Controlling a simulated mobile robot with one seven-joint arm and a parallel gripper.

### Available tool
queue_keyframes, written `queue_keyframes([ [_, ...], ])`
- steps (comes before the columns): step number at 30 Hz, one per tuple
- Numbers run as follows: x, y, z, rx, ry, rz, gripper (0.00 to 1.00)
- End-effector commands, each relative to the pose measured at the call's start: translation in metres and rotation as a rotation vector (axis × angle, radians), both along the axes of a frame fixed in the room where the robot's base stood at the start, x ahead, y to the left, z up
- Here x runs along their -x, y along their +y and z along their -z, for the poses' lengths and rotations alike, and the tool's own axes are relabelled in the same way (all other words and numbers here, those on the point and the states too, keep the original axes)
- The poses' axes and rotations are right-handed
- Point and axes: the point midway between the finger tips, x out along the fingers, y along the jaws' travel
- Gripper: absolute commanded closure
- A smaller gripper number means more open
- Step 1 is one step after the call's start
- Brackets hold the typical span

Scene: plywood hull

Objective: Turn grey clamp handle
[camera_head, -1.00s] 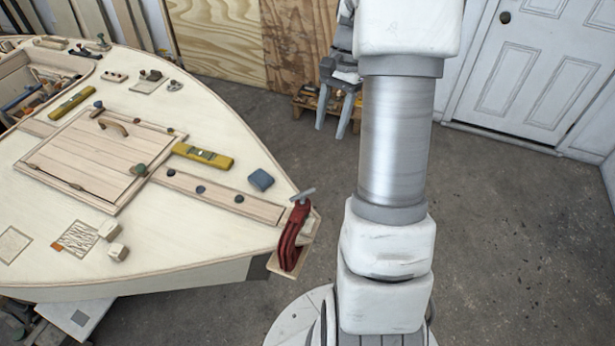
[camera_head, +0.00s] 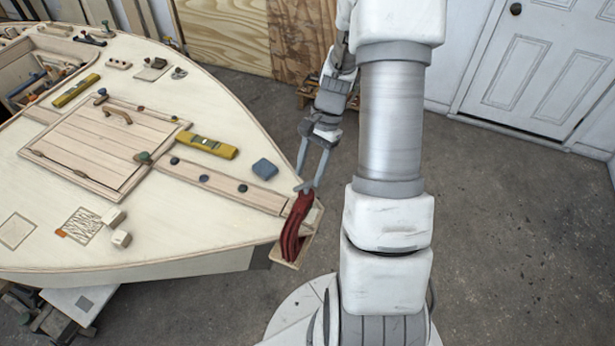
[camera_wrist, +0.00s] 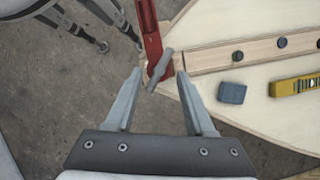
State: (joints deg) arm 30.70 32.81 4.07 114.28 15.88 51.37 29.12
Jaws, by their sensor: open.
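A red clamp (camera_head: 293,228) is fixed at the pointed tip of the boat hull. It also shows in the wrist view (camera_wrist: 149,32), where its grey bar handle (camera_wrist: 159,69) lies at a slant. My gripper (camera_head: 311,187) is at the clamp's upper end in the head view. In the wrist view my gripper (camera_wrist: 162,75) is open, with the grey handle between its fingertips or just beyond them. I cannot tell whether either finger touches it. In the head view the fingers partly hide the handle.
A blue block (camera_head: 264,169) and a yellow level (camera_head: 207,147) lie on the deck near the tip. A wooden hatch (camera_head: 95,160) lies farther left. Two wooden blocks (camera_head: 121,238) sit near the deck's front edge. Bare floor (camera_head: 500,220) is open at right.

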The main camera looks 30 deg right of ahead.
Motion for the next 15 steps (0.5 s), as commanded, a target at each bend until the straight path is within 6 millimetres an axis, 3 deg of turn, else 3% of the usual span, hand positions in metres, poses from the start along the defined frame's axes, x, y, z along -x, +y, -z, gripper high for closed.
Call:
queue_keyframes([
  [6, 0.003, 0.007, 0.019, 0.0, 0.0, -0.001, 0.46],
  [15, 0.003, 0.008, 0.021, 0.0, 0.0, -0.001, 0.46],
])
